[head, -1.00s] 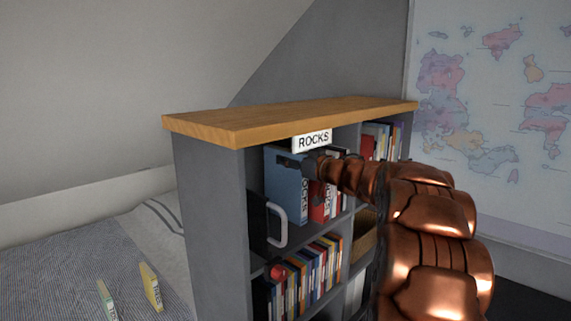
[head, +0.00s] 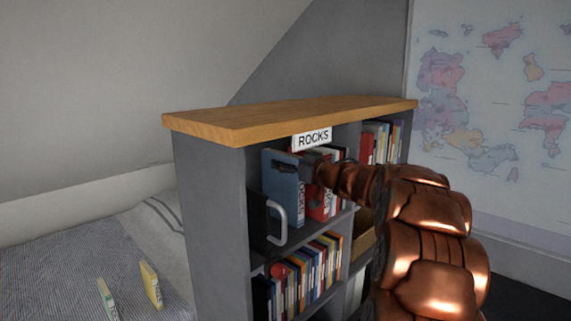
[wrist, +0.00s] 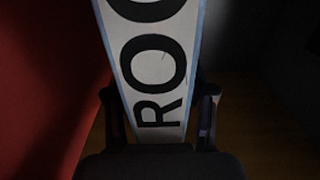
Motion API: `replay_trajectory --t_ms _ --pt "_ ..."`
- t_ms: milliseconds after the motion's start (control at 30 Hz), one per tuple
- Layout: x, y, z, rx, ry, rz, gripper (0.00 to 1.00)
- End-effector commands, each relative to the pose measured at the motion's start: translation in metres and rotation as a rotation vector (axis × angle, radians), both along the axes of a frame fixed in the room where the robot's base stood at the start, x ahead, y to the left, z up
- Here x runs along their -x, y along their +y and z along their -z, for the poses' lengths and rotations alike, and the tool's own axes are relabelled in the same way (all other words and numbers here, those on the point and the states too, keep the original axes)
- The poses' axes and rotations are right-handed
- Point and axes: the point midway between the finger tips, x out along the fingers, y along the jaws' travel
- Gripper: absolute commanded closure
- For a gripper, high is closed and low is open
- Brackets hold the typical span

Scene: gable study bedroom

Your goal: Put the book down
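The blue book (head: 279,184) stands roughly upright on the upper shelf of the grey bookcase, under a ROCKS sign (head: 312,139). My gripper (head: 303,165) is at the upper part of this book, with a dark finger against its broad side. In the wrist view the book's white spine label (wrist: 158,75), with large black letters, lies between the two fingers (wrist: 158,110). The gripper looks shut on the book. Whether the book's lower edge rests on the shelf board cannot be told.
A red book (head: 318,201) stands close to the right of the blue one. A dark holder with a white handle (head: 281,226) is at the left. Several books (head: 308,268) fill the lower shelf.

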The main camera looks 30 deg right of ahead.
Motion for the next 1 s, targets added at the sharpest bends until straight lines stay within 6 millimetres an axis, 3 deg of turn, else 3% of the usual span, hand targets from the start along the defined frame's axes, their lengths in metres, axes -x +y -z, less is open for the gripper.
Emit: replay_trajectory --t_ms 367,1000 --pt "0.003 -0.001 -0.002 0.001 0.0 0.001 0.44" --pt "0.095 -0.023 -0.002 0.0 0.0 0.005 0.44"
